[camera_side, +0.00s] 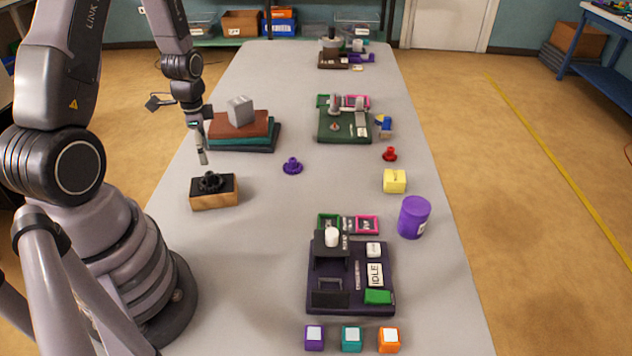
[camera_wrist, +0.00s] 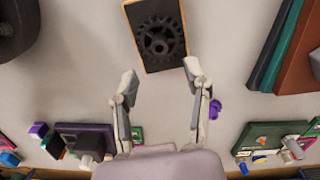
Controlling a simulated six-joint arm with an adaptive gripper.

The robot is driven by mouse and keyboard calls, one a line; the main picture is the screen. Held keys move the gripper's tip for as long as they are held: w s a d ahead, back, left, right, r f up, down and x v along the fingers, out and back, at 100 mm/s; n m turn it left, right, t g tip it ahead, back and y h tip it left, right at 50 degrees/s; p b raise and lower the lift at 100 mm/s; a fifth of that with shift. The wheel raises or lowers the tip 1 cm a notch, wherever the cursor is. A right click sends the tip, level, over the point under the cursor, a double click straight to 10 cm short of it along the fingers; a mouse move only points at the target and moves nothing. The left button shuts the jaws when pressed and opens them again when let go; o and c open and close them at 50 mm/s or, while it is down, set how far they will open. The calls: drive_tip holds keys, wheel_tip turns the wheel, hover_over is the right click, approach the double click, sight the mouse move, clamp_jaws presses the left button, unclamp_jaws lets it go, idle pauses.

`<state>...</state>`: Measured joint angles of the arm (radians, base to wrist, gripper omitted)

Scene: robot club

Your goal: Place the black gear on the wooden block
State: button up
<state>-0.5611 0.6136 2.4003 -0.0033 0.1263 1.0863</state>
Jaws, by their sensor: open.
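The black gear (camera_side: 210,181) lies flat on the dark top of the wooden block (camera_side: 214,202), left of the table's middle in the side view. In the wrist view the gear (camera_wrist: 160,40) sits on the block's black face (camera_wrist: 135,15), which has a thin wooden edge, at the top of the picture. My gripper (camera_side: 203,157) is above the table, just behind the block in the side view. In the wrist view my gripper (camera_wrist: 160,75) has its fingers spread wide, with nothing between them and apart from the gear.
A stack of books (camera_side: 240,135) bearing a grey block (camera_side: 240,110) stands close behind my gripper. A purple gear (camera_side: 292,166), red gear (camera_side: 390,154), yellow cube (camera_side: 394,181) and purple cylinder (camera_side: 414,217) stand to the right. The table in front of the wooden block is clear.

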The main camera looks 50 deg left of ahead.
drive_tip(key=d+r+n+t, duration=0.1)
drive_tip(key=d+r, duration=0.3)
drive_tip(key=r, duration=0.6)
drive_tip(key=d+r+n+t, duration=0.2)
drive_tip(key=d+r, duration=0.3)
drive_tip(key=r, duration=0.5)
drive_tip(key=s+d+r+n+t, duration=0.2)
drive_tip(key=s+d+r+n, duration=0.1)
drive_tip(key=s+d+r, duration=0.3)
drive_tip(key=s+r, duration=0.2)
drive_tip(key=s, duration=0.2)
drive_tip(key=shift+d+r+t, duration=0.3)
drive_tip(key=shift+d, duration=0.1)
